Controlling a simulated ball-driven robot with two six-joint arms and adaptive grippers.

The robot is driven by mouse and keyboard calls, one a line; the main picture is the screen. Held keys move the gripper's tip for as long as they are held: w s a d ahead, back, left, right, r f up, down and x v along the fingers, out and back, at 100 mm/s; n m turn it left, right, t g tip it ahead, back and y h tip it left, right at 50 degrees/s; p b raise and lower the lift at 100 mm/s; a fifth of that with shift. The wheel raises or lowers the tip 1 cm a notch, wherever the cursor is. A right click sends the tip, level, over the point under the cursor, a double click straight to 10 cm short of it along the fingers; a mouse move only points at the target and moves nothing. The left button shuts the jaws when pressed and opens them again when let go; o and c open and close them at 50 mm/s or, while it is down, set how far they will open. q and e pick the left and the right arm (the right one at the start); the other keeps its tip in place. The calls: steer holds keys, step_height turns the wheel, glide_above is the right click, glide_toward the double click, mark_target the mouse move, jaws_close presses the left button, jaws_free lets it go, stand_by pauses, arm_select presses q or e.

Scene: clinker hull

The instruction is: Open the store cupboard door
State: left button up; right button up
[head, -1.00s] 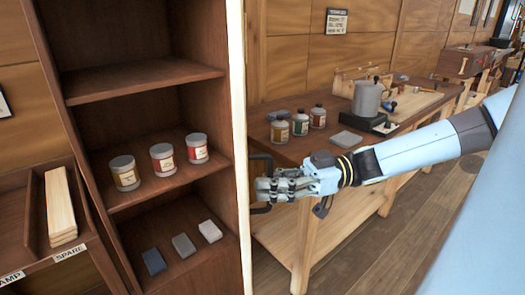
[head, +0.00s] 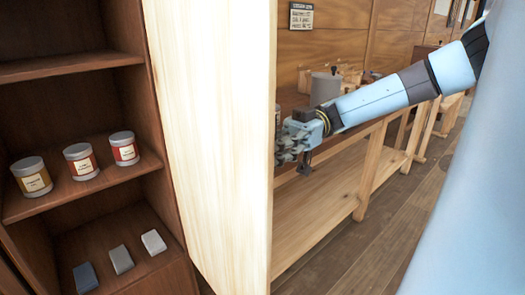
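The store cupboard (head: 160,120) stands open on the left, its shelves in plain view. Its pale wooden door (head: 215,150) is swung well out at the cupboard's right side, its broad inner face towards me. The door's outer face and black handle are hidden behind it. My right gripper (head: 285,149) is at the far side of the door's free edge, with its fingers close to that edge. The fingertips are partly hidden, and I cannot see whether they hold the handle. My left gripper is not in view.
Jars (head: 79,161) stand on the middle shelf and several small blocks (head: 121,260) lie below. A workbench (head: 340,160) with a grey pot (head: 325,88) runs behind the door on the right. Wooden floor (head: 390,230) lies clear in front of the bench.

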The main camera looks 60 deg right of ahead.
steer(key=shift+o, duration=0.9)
steer(key=shift+s, duration=0.1)
steer(key=v, duration=1.2)
steer(key=shift+f, duration=0.1)
